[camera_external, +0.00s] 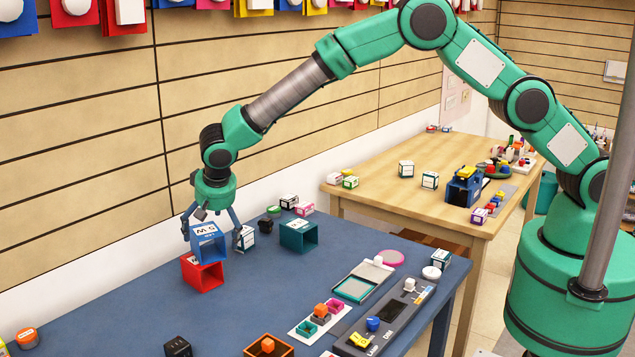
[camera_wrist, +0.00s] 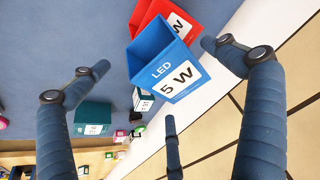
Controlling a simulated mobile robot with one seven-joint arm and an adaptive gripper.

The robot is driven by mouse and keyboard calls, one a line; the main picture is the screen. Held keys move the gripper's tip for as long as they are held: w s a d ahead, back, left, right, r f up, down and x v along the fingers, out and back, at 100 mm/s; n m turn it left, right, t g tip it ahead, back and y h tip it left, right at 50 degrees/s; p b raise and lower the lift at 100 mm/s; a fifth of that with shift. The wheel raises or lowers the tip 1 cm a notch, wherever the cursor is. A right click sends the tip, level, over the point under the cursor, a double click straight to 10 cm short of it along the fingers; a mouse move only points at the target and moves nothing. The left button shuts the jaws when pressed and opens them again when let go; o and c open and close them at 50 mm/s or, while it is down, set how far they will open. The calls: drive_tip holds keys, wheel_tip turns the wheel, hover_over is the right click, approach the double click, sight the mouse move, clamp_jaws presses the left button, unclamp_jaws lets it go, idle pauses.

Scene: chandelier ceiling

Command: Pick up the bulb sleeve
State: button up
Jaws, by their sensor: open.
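A blue open-ended bulb sleeve (camera_external: 209,247) with a white "LED 5 W" label is at the left of the blue table. It shows large in the wrist view (camera_wrist: 150,48). A red sleeve (camera_external: 204,276) is just below it; whether the two touch, I cannot tell. A teal sleeve (camera_external: 298,236) stands to the right. The task does not say which sleeve is meant. My gripper (camera_external: 213,240) points down with its fingers spread around the blue sleeve. In the wrist view the fingers stand apart, with gaps to the sleeve's sides. Part of its back is hidden.
A small white-and-green carton (camera_external: 248,238) stands close by the right finger. Small boxes (camera_external: 289,201) lie along the wall. A grey tray (camera_external: 362,281) and an orange-brown box (camera_external: 268,345) are at the front right. The table's middle is clear.

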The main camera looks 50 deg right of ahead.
sight(212, 250)
drive_tip(key=shift+b+x, duration=0.4)
drive_tip(key=shift+x, duration=2.15)
drive_tip(key=shift+s, duration=0.1)
drive_tip(key=c, duration=0.9)
drive_tip(key=shift+c, duration=0.2)
drive_tip(key=shift+r, duration=0.85)
wheel_tip(212, 250, up, 2)
drive_tip(key=shift+r+p, duration=0.1)
drive_tip(key=shift+p, duration=0.3)
drive_tip(key=s+d, duration=0.3)
drive_tip(key=s, duration=0.4)
drive_tip(key=s+d+r, duration=0.1)
drive_tip(key=s+d, duration=0.3)
drive_tip(key=s, duration=0.3)
drive_tip(key=shift+d, duration=0.25)
